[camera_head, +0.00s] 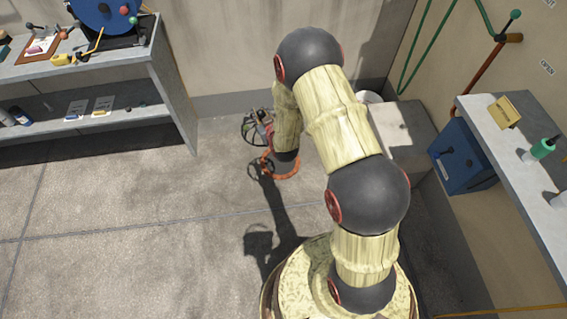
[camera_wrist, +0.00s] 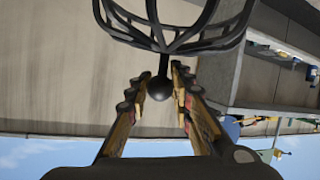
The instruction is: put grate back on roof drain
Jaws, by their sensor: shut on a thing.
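The grate is a black domed cage of curved ribs (camera_wrist: 178,40) with a round knob (camera_wrist: 160,89) on a short stem. In the wrist view my gripper (camera_wrist: 160,76) is shut on this knob, with one finger on each side. The cage lies beyond the fingertips. In the head view the grate (camera_head: 249,130) shows small at the left of my gripper (camera_head: 262,132), near the back wall, and appears tilted on its side. An orange ring (camera_head: 285,173) shows low beside my wrist; I cannot tell whether it belongs to the drain. My arm hides part of this area.
A grey workbench (camera_head: 178,85) with a lower shelf stands at the left. A pale block (camera_head: 408,150) and a blue box (camera_head: 462,155) are at the right, beside a side shelf (camera_head: 515,170). The concrete floor (camera_head: 110,240) at the left front is clear.

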